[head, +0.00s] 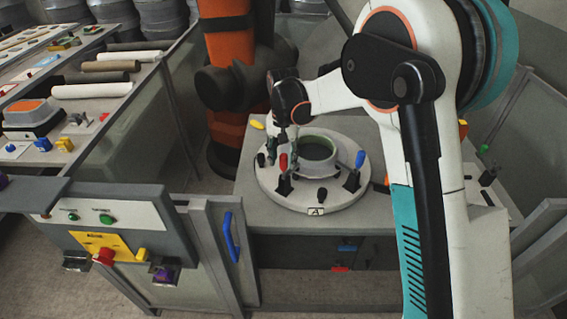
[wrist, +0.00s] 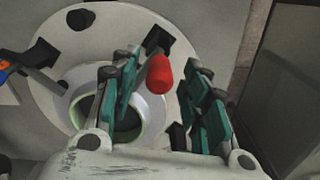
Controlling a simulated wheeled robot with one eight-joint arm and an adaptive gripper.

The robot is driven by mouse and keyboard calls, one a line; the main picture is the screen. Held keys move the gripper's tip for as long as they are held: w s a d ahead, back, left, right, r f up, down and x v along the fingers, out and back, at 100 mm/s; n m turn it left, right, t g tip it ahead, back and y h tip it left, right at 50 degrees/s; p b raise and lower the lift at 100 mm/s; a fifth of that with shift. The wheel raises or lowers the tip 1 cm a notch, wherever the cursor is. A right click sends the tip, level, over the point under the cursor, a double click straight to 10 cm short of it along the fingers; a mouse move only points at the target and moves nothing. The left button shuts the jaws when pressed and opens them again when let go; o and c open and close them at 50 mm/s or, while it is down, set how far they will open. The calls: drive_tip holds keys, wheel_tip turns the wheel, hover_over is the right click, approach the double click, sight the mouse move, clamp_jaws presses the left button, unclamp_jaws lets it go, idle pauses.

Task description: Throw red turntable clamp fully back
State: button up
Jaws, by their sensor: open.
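The red turntable clamp handle (head: 283,162) stands upright at the left side of the round turntable (head: 330,201) in the head view. In the wrist view the red handle (wrist: 158,75) lies between the two green-padded fingers of my gripper (wrist: 160,95), apart from both pads as far as I can see. My gripper (head: 280,140) is open above and around the handle. The clamp's dark base (head: 284,185) shows below the handle in the head view. A ring-shaped mould (head: 318,150) sits at the turntable's middle.
A blue-handled clamp (head: 359,160) stands on the turntable's right side. A dark knob (head: 322,195) is near the front label. A control panel (head: 105,215) with a red button and a fence gate with a blue handle (head: 230,237) stand at front left. An orange robot column (head: 228,75) rises behind.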

drive_tip(key=shift+f, duration=1)
clamp_jaws()
